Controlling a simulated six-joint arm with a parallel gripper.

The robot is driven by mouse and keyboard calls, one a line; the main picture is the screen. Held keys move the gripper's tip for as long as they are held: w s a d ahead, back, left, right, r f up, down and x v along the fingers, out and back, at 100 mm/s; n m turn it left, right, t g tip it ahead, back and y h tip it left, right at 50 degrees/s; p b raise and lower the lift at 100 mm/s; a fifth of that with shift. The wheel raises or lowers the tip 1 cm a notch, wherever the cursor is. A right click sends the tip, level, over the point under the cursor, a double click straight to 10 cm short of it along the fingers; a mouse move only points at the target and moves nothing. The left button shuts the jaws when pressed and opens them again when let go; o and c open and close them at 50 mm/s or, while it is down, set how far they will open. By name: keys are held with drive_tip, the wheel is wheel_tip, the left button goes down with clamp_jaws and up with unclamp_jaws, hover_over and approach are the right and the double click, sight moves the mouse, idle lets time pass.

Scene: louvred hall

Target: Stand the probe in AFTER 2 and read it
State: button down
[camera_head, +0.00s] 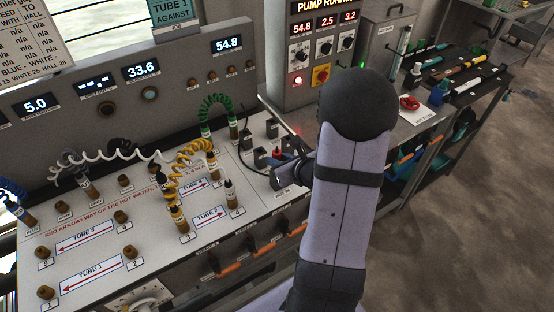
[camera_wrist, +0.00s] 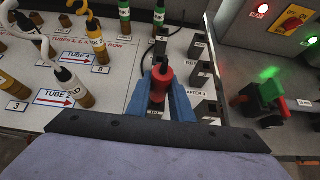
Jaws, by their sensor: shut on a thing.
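My gripper (camera_wrist: 165,92) has blue fingers and is shut on the red-collared probe (camera_wrist: 160,76). In the head view my gripper (camera_head: 283,157) is over the right end of the bench, largely hidden by my arm. Small dark sockets stand around it, including one on the left (camera_head: 246,139) and one at the back (camera_head: 272,128). In the wrist view a label reading AFTER 3 lies right of the probe, beside a dark socket (camera_wrist: 207,108). The probe's lower end is hidden, so I cannot tell whether it is in a socket. A wall display (camera_head: 97,84) shows dashes.
Coiled white, yellow and green leads (camera_head: 215,103) with brown plugs cross the panel to the left. Brown posts (camera_head: 46,292) stand at the front left. A pump box (camera_head: 318,60) stands behind my arm. A steel table (camera_head: 432,112) with tools lies to the right.

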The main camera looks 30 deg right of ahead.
drive_tip(key=shift+r+p, duration=4.5)
drive_tip(key=shift+r, duration=1.65)
drive_tip(key=shift+f, duration=0.1)
drive_tip(key=shift+a+f, duration=0.2)
drive_tip(key=shift+f, duration=0.15)
drive_tip(key=shift+w+a+f+b, duration=0.1)
drive_tip(key=shift+w+f+b, duration=0.05)
drive_tip(key=shift+f+b, duration=0.3)
drive_tip(key=shift+w+a+f+b, duration=0.15)
drive_tip(key=shift+f+b, duration=0.1)
drive_tip(key=shift+f, duration=0.3)
drive_tip(key=w+d+r+n+g+y, duration=0.1)
drive_tip(key=w+r+n+y, duration=0.3)
drive_tip(key=w+r, duration=0.3)
drive_tip(key=w+n, duration=0.1)
drive_tip(key=w, duration=0.1)
drive_tip(key=shift+w+y+b, duration=0.3)
drive_tip(key=shift+w+b, duration=0.05)
drive_tip(key=shift+b, duration=0.05)
